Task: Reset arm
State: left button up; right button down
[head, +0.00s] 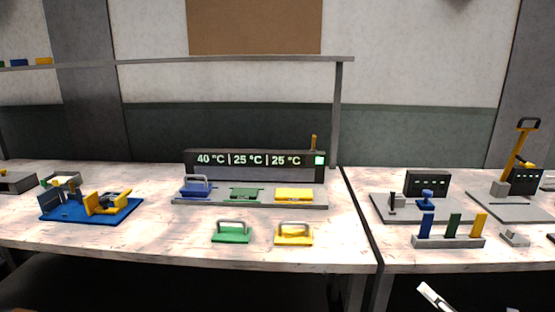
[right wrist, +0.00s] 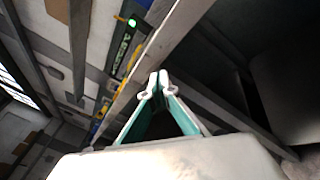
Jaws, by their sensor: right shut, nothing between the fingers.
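My right gripper (right wrist: 158,82) is shut and empty in the right wrist view. Its pale fingertips meet in the middle of the picture, in front of a table edge. In the head view only a white piece of it (head: 436,297) shows at the bottom right, below the front edge of the right table. It is apart from everything on the tables. My left gripper is in neither view.
A display (head: 254,164) reading 40, 25 and 25 °C stands behind blue, green and yellow dies. A green handled die (head: 231,236) and a yellow one (head: 293,238) lie in front. A blue fixture (head: 75,211) is left; a grey holder (head: 448,242) is right.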

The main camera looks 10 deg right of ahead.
jog(key=s+a+f+m+g+h+p, duration=0.1)
jog(key=s+a+f+m+g, duration=0.15)
jog(key=a+f+m, duration=0.4)
jog(key=s+a+f+m+g+h, duration=0.1)
jog(key=s+a+f+m, duration=0.3)
jog(key=a+f+m, duration=0.25)
jog(key=s+a+f+m+g, duration=0.1)
jog(key=s+a+f+m, duration=0.2)
jog(key=a, duration=0.3)
jog(key=s+a+f+m+g+y+p, duration=0.1)
jog(key=s+a+f+m, duration=0.2)
jog(key=a, duration=0.3)
jog(key=s+a+f+m+g+y, duration=0.1)
jog(key=s+a+f+m+g, duration=0.1)
jog(key=a+m, duration=0.3)
jog(key=shift+s+a+f, duration=0.45)
jog(key=shift+s, duration=0.2)
